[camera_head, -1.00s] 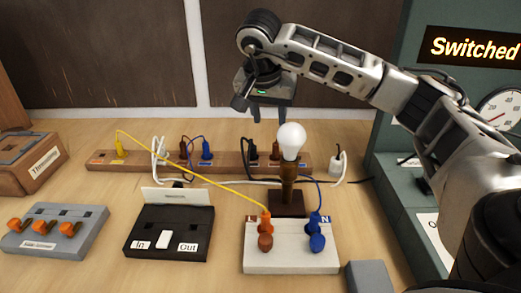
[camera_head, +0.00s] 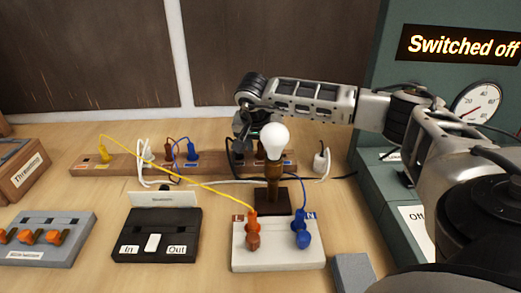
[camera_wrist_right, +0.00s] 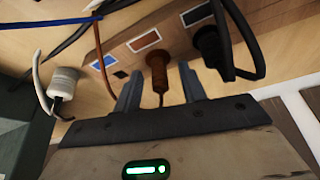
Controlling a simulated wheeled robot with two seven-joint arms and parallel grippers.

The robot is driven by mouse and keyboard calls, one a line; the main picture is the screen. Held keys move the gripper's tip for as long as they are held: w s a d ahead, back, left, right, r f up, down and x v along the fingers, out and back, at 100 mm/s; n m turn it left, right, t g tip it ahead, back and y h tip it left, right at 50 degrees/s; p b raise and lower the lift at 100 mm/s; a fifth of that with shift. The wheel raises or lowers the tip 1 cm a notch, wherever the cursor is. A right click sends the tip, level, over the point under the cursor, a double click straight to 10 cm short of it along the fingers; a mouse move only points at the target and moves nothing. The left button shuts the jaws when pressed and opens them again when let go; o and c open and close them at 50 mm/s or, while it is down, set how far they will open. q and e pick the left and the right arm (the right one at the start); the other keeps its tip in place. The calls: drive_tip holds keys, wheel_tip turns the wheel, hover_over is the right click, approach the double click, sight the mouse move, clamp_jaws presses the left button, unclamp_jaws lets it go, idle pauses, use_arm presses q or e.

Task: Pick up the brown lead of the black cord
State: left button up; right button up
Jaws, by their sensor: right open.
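A brown plug (camera_wrist_right: 157,68), from which a brown lead comes, sits in the wooden strip in the right wrist view. My right gripper (camera_wrist_right: 160,88) is open, with one finger on each side of this plug and no visible grip on it. A black plug with a looping black cord (camera_wrist_right: 210,45) sits beside it. My left gripper is not in view.
The lamp stands close in front of the gripper. Yellow, white and blue leads (camera_head: 192,149) cross the wooden strip (camera_head: 123,164). A white terminal block (camera_head: 278,257) and a black In/Out box (camera_head: 157,236) are nearer. A white plug (camera_head: 321,160) lies right of the strip.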

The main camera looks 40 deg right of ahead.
drive_tip(key=shift+c, duration=0.3)
clamp_jaws()
drive_tip(key=shift+r, duration=0.1)
